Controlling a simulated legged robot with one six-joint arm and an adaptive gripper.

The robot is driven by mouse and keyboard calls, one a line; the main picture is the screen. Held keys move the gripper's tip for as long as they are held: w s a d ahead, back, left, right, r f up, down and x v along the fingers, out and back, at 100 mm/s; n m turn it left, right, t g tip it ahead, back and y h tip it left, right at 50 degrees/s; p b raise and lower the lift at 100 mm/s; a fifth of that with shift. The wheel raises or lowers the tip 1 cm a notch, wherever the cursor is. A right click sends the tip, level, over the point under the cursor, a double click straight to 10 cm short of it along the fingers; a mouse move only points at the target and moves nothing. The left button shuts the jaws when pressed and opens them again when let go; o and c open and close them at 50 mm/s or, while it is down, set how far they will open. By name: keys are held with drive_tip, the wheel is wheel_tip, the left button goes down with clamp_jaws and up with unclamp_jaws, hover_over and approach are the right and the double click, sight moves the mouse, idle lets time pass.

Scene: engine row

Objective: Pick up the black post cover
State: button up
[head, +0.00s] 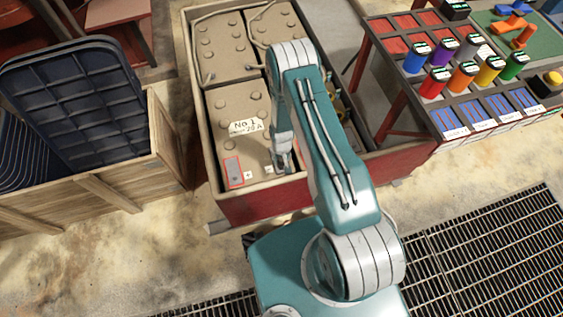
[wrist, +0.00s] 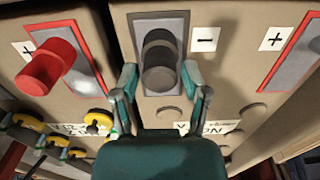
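The black post cover (wrist: 161,50) is a dark, short cylinder in the wrist view. It stands on a grey plate beside a minus label, on top of a beige battery block. My gripper (wrist: 160,76) is open, with one finger on each side of the cover. I cannot tell whether the fingers touch it. In the head view my gripper (head: 281,163) points down over the front of the battery crate, and the cover cannot be made out there.
A red post cover (wrist: 46,66) stands left beside a plus label. A bare red-edged plate (wrist: 298,62) lies right. The crate's red front wall (head: 262,204) rises near my arm. A wooden crate (head: 107,193) stands left, and a rack of coloured pots (head: 462,77) stands right.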

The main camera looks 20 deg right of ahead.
clamp_jaws()
